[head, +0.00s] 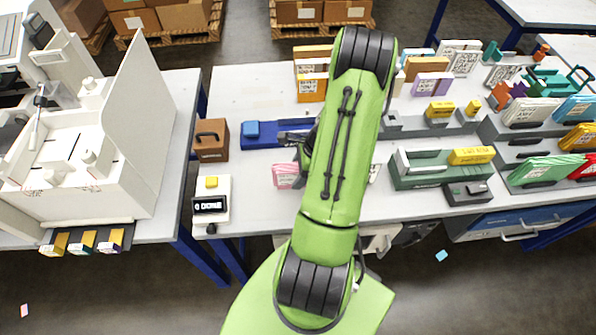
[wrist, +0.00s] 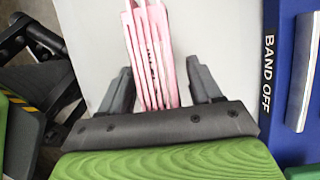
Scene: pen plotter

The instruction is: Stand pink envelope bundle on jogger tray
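The pink envelope bundle (head: 286,176) lies on the white table just left of my arm, which hides part of it in the head view. The wrist view shows the bundle (wrist: 150,45) as several pink edges side by side. My gripper (wrist: 163,85) has its two dark fingers apart, one on each side of the bundle's near end, with narrow gaps visible. In the head view the fingers are mostly hidden by my arm. A green and grey tray-like unit (head: 412,181) stands to the right; no readable label shows whether it is the jogger tray.
A blue unit (head: 262,142) lies behind the bundle; its "BAND OFF" side (wrist: 268,75) is close on the right in the wrist view. A brown box (head: 211,143) and a small display box (head: 211,204) stand left. Racks of coloured envelopes (head: 540,170) fill the right.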

